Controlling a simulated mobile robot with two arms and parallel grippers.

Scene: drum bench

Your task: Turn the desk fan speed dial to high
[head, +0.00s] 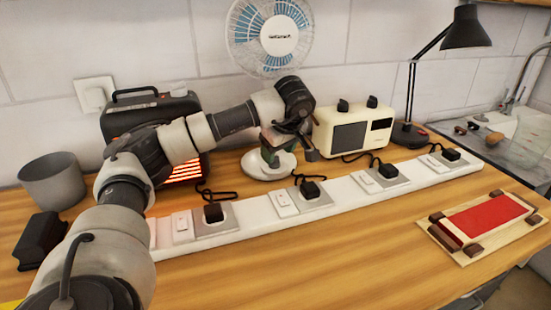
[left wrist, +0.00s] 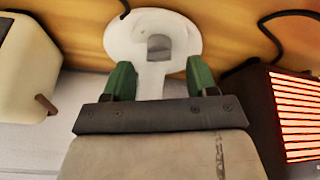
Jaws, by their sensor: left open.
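The white desk fan stands at the back of the bench, its blue-bladed head (head: 270,36) against the wall and its round base (head: 262,170) on the wood. My left gripper (head: 277,152) is in front of the fan's stand, just above the base, hiding much of the stem. In the left wrist view my left gripper (left wrist: 160,78) is open, its green fingers apart on either side of the white stem. A grey dial (left wrist: 159,46) sits on the fan base (left wrist: 125,40), a little beyond the fingertips. I cannot read its setting. My right gripper is not in view.
A glowing heater (head: 183,172) stands left of the fan, and a cream radio-like box (head: 353,132) right of it. A long white power strip (head: 250,220) with plugs and cords crosses the front. A black lamp (head: 410,130) stands further right.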

